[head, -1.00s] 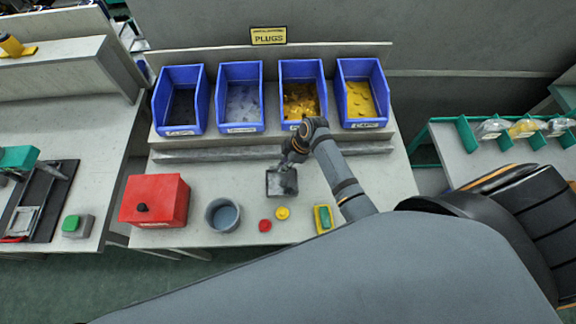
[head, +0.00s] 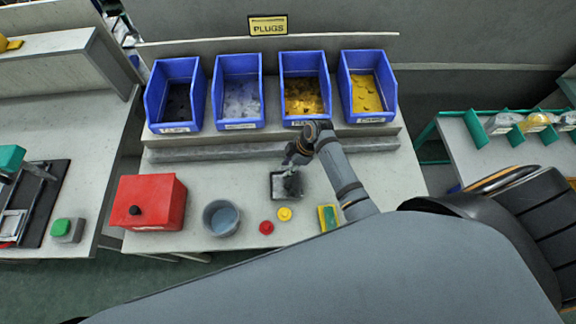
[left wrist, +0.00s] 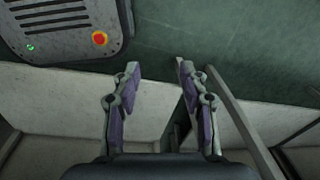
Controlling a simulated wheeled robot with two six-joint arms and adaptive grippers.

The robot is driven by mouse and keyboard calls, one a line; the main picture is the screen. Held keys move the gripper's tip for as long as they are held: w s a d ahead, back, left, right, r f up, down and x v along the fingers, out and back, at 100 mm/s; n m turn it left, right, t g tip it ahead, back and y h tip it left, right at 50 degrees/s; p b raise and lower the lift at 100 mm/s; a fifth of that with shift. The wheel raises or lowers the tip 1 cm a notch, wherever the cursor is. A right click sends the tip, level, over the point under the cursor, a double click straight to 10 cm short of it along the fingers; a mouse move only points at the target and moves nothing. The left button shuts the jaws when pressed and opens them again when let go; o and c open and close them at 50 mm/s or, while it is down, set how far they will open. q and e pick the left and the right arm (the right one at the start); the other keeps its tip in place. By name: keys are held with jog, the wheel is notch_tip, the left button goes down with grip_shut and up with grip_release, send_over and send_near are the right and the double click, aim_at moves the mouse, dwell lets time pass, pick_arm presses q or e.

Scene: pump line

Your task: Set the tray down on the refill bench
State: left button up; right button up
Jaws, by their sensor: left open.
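A small dark square tray (head: 278,192) is over the middle of the bench (head: 345,222) beneath the blue bins; I cannot tell whether it rests on the bench top or is just above it. My right gripper (head: 291,168) is at the tray's far right side, its fingers overlapping the tray. They are too small to show whether they are shut on it. The tray's inside looks grey and mottled. In the left wrist view my left gripper (left wrist: 155,75) is open and empty, above a green floor and a pale surface edge.
Blue bins (head: 238,125) line the bench's back under a PLUGS sign (head: 268,26). A red box (head: 150,203), a grey bowl (head: 221,218), red (head: 266,227) and yellow (head: 285,214) round pieces and a yellow-green block (head: 328,217) stand along the front. A grey machine (left wrist: 65,30) shows in the left wrist view.

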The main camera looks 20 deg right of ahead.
jog(key=shift+d+r, duration=0.2)
jog(key=shift+r, duration=0.3)
pick_arm(q)
jog(key=shift+w+f+b, duration=0.45)
jog(key=shift+w+b, duration=0.05)
jog(key=shift+w, duration=0.2)
pick_arm(e)
jog(key=v, duration=1.1)
jog(key=shift+s+d+r, duration=0.1)
jog(key=shift+s+r, duration=0.05)
